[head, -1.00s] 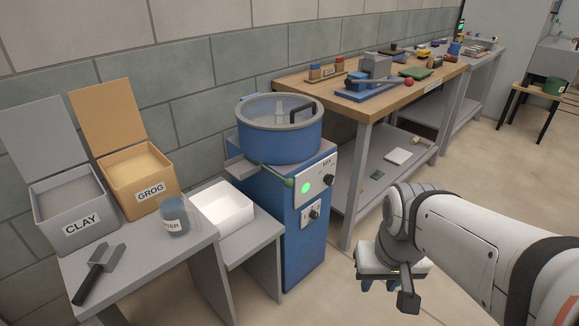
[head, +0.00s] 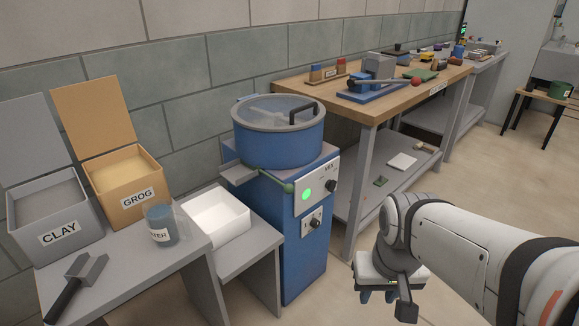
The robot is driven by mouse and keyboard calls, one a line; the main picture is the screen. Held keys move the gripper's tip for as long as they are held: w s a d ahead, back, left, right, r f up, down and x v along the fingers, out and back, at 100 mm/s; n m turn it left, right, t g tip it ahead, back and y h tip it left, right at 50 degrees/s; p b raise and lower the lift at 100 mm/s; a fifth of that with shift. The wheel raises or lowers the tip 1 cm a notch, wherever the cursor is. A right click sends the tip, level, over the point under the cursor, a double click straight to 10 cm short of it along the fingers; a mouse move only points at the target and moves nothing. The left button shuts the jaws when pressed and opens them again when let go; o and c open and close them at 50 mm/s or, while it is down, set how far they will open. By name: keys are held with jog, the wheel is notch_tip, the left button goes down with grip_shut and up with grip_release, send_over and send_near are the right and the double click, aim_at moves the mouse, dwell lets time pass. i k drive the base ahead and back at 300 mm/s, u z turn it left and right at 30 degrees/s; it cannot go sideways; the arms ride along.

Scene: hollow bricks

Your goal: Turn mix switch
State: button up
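The blue mixer (head: 262,210) stands in the middle of the head view, with a round drum (head: 280,145) on top. A see-through lid with a black handle (head: 303,112) covers the drum. On its front, the upper panel has a lit green button (head: 306,195) and a black knob (head: 331,186). Its small label is too blurred to read surely. A lower plate has another dark knob (head: 315,223). My gripper (head: 378,297) points down, right of the mixer and apart from it. Its two blue-tipped fingers are spread, with nothing visible between them.
A wooden workbench (head: 400,103) with tools stands behind right. A clay box (head: 60,232), grog box (head: 135,200), water jar (head: 161,225), trowel (head: 78,288) and white tray (head: 216,218) sit left on grey tables. Floor between mixer and gripper looks clear.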

aim_at(331, 185)
jog(key=k, duration=0.55)
jog(key=u, duration=0.4)
jog(key=i, duration=1.55)
jog(key=z, duration=0.7)
